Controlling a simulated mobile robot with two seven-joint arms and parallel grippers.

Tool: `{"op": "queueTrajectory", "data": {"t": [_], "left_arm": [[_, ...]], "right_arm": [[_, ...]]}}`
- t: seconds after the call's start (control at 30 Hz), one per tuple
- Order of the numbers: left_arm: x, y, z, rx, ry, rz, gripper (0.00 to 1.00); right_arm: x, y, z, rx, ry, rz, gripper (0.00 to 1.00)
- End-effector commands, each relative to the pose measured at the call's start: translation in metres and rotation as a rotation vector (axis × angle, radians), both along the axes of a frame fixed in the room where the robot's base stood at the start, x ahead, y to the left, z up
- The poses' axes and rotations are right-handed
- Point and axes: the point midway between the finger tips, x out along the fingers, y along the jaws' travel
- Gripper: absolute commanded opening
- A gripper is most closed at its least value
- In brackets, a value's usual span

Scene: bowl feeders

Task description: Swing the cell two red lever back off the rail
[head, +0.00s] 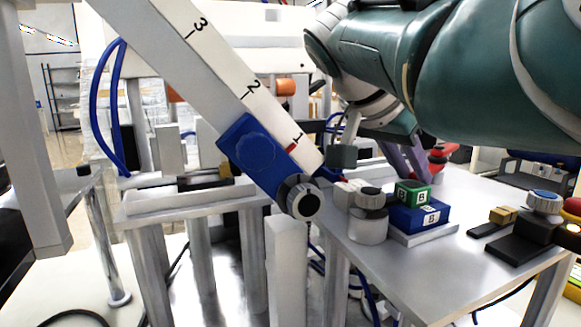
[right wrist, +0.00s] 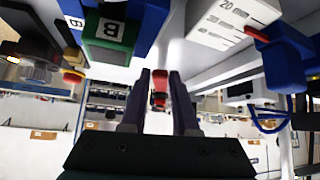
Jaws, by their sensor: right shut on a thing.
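My right gripper (head: 408,168) reaches down from the upper right, its purple fingers behind the green block. In the right wrist view, my right gripper (right wrist: 160,82) has a red part (right wrist: 159,77) between its two purple fingers and is shut on it. This looks like the red lever; its pivot and the rail contact are hidden. Red parts (head: 437,154) also show just right of the fingers in the head view; I cannot tell if they belong to the same lever. My left gripper is not in view.
A slanted white numbered scale (head: 222,62) with a blue clamp (head: 252,148) crosses the left middle. A green block (head: 412,193) sits on a blue block (head: 418,216) close before the fingers. A grey knob (head: 369,198) stands left of them.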

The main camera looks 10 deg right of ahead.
Motion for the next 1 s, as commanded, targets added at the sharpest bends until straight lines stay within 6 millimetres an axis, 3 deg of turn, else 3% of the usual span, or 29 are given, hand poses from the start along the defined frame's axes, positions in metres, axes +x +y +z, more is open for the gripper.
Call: {"op": "queueTrajectory", "data": {"t": [0.03, 0.33, 0.37, 0.47, 0.87, 1.0], "left_arm": [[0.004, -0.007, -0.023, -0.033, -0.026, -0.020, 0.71], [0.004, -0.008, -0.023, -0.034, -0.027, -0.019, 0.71], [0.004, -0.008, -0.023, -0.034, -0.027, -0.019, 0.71], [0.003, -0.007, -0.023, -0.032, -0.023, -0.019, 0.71], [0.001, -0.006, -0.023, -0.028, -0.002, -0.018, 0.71], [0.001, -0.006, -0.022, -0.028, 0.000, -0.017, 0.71]], "right_arm": [[0.000, -0.003, -0.020, -0.002, -0.007, -0.009, 0.00], [0.000, -0.004, -0.020, -0.005, -0.007, -0.011, 0.00], [0.000, -0.004, -0.020, -0.006, -0.008, -0.011, 0.30], [0.000, -0.004, -0.019, -0.006, -0.007, -0.011, 0.40], [0.000, -0.002, -0.019, -0.003, -0.005, -0.006, 0.40], [0.000, -0.001, -0.009, -0.002, -0.006, -0.006, 0.40]]}}
